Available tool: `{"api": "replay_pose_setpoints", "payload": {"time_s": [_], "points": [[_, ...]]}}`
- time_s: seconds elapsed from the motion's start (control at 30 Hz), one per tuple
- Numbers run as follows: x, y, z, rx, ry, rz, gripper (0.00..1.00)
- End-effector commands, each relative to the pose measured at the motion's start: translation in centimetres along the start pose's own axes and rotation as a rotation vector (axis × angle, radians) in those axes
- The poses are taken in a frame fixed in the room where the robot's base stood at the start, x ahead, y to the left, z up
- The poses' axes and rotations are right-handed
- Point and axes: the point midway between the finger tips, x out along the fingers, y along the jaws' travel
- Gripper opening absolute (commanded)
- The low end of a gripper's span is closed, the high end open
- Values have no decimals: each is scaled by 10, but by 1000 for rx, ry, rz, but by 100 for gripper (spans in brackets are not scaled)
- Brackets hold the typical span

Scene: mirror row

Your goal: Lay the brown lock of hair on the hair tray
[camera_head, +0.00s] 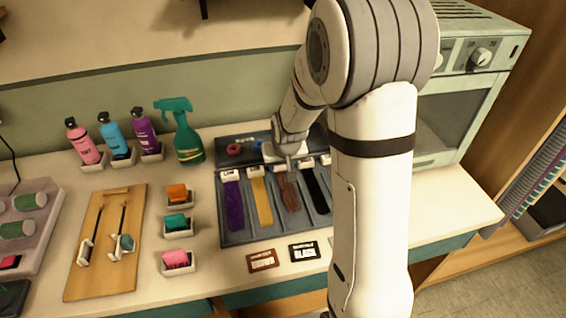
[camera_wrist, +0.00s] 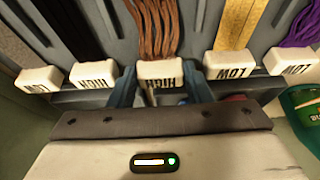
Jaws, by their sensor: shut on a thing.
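The brown lock of hair (camera_head: 289,192) hangs from a white end block marked HIGH (camera_wrist: 160,78). My gripper (camera_wrist: 161,90) is shut on this block, one blue-grey finger on each side. The brown strands (camera_wrist: 155,28) run away from the gripper along a slot of the grey hair tray (camera_head: 262,236). The lock lies between the yellow lock (camera_head: 262,202) and the black lock (camera_head: 317,190). I cannot tell whether it rests on the tray floor. In the head view my gripper (camera_head: 289,158) is at the lock's far end; my arm hides the tray's right part.
A purple lock (camera_head: 234,206) lies in the tray's left slot. Brown (camera_head: 263,260) and black (camera_head: 304,251) name cards lie in front. Small colour dishes (camera_head: 178,228), bottles (camera_head: 113,133) and a green spray bottle (camera_head: 186,138) stand left. A cabinet (camera_head: 462,105) stands right.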

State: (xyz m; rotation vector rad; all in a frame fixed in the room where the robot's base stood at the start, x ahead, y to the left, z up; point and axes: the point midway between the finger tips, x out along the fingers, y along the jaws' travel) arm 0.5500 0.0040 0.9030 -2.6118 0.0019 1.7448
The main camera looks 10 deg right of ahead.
Motion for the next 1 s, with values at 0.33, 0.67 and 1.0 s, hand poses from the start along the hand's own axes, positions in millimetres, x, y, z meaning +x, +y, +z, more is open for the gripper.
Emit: {"api": "replay_pose_setpoints", "payload": {"time_s": [0.33, 0.67, 1.0], "points": [[0, 0, 0, -1, 0, 0, 21], [3, -1, 2, -1, 0, -1, 21], [2, -1, 2, -2, 0, -1, 50]]}}
